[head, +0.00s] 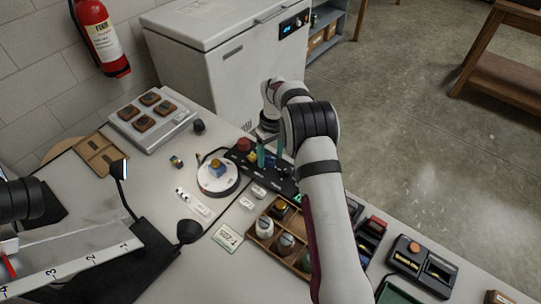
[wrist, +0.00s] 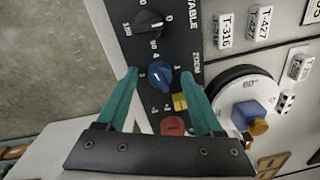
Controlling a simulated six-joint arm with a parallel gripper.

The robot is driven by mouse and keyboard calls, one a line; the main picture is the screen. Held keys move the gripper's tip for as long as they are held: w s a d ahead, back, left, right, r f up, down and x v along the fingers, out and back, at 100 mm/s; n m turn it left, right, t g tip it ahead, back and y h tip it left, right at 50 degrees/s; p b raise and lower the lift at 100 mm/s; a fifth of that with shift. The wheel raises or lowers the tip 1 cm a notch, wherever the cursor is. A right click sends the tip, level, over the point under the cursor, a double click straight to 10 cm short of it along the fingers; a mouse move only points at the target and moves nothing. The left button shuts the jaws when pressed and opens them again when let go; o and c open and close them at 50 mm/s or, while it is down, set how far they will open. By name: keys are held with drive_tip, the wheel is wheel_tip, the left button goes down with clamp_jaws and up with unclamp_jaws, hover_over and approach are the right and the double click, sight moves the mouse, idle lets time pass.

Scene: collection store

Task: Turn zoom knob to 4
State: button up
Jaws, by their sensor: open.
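A black control panel (wrist: 133,45) carries a row of knobs and a label that seems to read ZOOM beside the blue knob (wrist: 160,74). Numbers are printed around this knob; its exact setting is too small to read. My gripper (wrist: 158,76) is open, with one teal finger on each side of the blue knob. I cannot tell whether either finger touches it. In the head view my gripper (head: 269,155) is over the panel (head: 285,185), and its fingers and my arm hide part of it.
A black knob (wrist: 149,22) and a red knob (wrist: 173,125) flank the blue one, with a yellow part (wrist: 180,102) close to the right finger. A round turntable (head: 217,190) holds a small blue and yellow piece. A compartment tray (head: 262,243) stands nearer me.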

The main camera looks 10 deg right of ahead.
drive_tip(key=shift+f, duration=0.25)
clamp_jaws()
drive_tip(key=shift+m, duration=1.7)
unclamp_jaws()
